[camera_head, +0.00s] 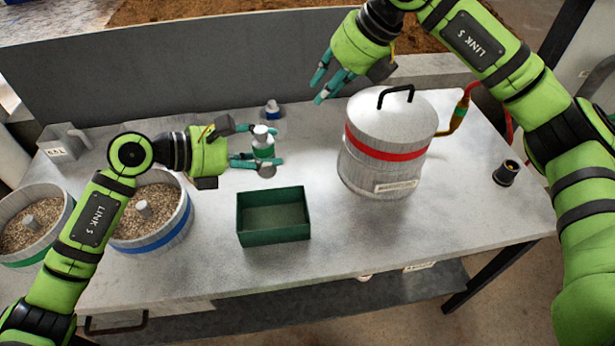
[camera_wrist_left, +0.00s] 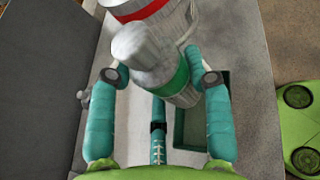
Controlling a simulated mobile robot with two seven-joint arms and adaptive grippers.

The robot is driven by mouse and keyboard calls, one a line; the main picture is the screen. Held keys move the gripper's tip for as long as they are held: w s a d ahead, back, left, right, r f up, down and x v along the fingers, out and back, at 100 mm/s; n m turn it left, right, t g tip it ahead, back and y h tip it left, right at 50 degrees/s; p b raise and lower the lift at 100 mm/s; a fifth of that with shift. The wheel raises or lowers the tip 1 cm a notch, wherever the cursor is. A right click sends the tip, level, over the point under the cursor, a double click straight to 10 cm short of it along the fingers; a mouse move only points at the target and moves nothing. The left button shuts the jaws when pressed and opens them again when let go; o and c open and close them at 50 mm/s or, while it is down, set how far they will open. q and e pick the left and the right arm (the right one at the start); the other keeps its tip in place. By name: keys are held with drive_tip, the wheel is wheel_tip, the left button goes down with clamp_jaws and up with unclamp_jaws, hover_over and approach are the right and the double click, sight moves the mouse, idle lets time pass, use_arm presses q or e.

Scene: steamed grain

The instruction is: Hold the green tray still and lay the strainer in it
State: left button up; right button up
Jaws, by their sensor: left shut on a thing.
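My left gripper (camera_head: 268,146) is shut on a small grey piece with a green band and a rounded knob, apparently the strainer (camera_head: 262,132). The strainer also shows between the fingers in the left wrist view (camera_wrist_left: 145,55), tilted there. It is held behind the tray in the head view; its height above the table is hard to judge. The green tray (camera_head: 274,238) is an open, empty rectangular box on the table, and part of it shows in the left wrist view (camera_wrist_left: 190,128). My right gripper (camera_head: 323,88) is open and empty, above and left of the steamer pot, apart from the tray.
A steamer pot (camera_head: 385,148) with a red band stands right of the tray. Two tubs of grain, green-banded (camera_head: 62,220) and blue-banded (camera_head: 178,228), stand at left. A small blue-banded piece (camera_head: 272,110) stands behind. A black cup (camera_head: 506,173) is far right.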

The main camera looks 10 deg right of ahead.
drive_tip(key=s+a+f+g+h, duration=0.1)
drive_tip(key=s+f, duration=0.1)
drive_tip(key=f, duration=0.4)
drive_tip(key=s+a+f+g+h, duration=0.1)
drive_tip(key=a+f+h, duration=0.1)
drive_tip(key=f, duration=0.3)
drive_tip(key=s+a+f+m+g+h, duration=0.1)
drive_tip(key=s+f+h, duration=0.1)
drive_tip(key=f, duration=0.4)
drive_tip(key=shift+s+a+f, duration=0.3)
drive_tip(key=shift+s, duration=0.05)
wheel_tip(320, 180, down, 12)
clamp_jaws()
use_arm(q)
drive_tip(key=a+n+t+y, duration=0.1)
drive_tip(key=a+n+t, duration=0.2)
drive_tip(key=a, duration=0.3)
wheel_tip(320, 180, down, 10)
